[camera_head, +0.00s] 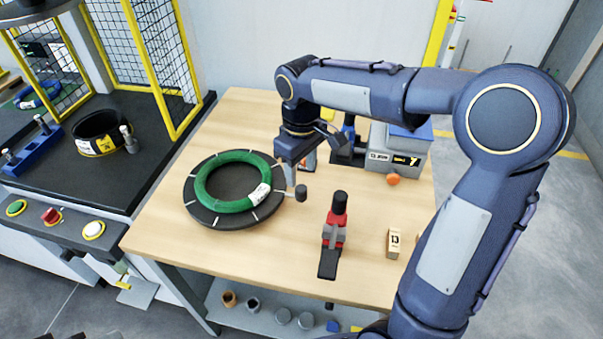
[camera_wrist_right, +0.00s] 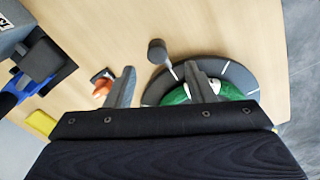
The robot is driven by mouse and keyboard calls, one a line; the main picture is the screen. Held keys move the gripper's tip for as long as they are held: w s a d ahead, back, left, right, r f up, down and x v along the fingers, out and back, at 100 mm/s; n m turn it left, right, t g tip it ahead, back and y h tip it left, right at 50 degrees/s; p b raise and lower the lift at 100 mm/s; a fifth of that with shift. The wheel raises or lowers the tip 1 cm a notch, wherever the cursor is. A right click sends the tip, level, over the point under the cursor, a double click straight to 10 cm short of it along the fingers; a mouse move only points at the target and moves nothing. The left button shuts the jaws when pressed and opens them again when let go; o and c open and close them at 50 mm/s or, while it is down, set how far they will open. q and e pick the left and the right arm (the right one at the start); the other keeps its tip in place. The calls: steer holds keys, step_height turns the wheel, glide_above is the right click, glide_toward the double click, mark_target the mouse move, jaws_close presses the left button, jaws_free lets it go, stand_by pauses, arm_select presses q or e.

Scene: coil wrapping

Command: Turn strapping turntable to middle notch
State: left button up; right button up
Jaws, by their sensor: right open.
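The strapping turntable (camera_head: 222,220) is a round black disc with white marks on the left of the wooden table. A green coil (camera_head: 207,199) with a white label lies flat on it. A thin rod with a dark knob (camera_head: 301,193) sticks out from its right side. My right gripper (camera_head: 297,172) points down just behind the knob, open and empty. In the right wrist view the knob (camera_wrist_right: 157,52) shows beyond the two fingers, apart from them, and one finger covers part of the coil (camera_wrist_right: 232,90). The notches cannot be made out.
A red and black hand tool (camera_head: 335,235) stands in front of the knob. A caged machine (camera_head: 100,170) stands at left.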

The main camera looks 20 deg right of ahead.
mark_target(301, 188)
steer(key=shift+w+d, duration=0.1)
steer(key=shift+w, duration=0.1)
steer(key=shift+w+f, duration=0.1)
steer(key=shift+f, duration=0.2)
step_height(301, 188, down, 7)
steer(key=shift+f, duration=0.1)
jaws_close()
